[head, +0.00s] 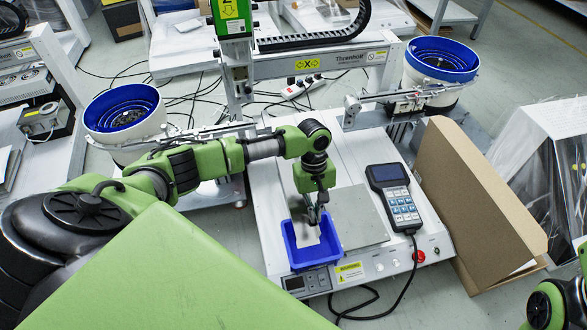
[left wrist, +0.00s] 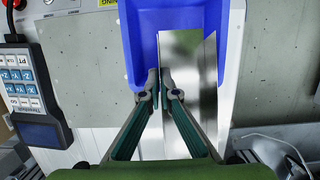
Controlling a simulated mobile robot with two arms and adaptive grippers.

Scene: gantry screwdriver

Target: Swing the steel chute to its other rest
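The steel chute (left wrist: 186,62) is a bright bent sheet-metal channel. In the left wrist view its far end lies over the blue bin (left wrist: 140,42), and its near part runs back under my gripper. In the head view a pale part of the chute (head: 304,234) shows within the blue bin (head: 331,252) at the front of the machine. My left gripper (head: 318,214) points down over the bin's back edge. In the left wrist view its fingertips (left wrist: 160,90) are close together on the chute's thin upright left wall. My right gripper is out of view.
A handheld keypad (head: 394,195) lies right of a grey plate (head: 358,216) on the machine deck. Blue-rimmed bowl feeders stand at left (head: 122,108) and right (head: 441,60). A cardboard sheet (head: 476,205) leans at the right. A green gantry head (head: 232,18) hangs behind.

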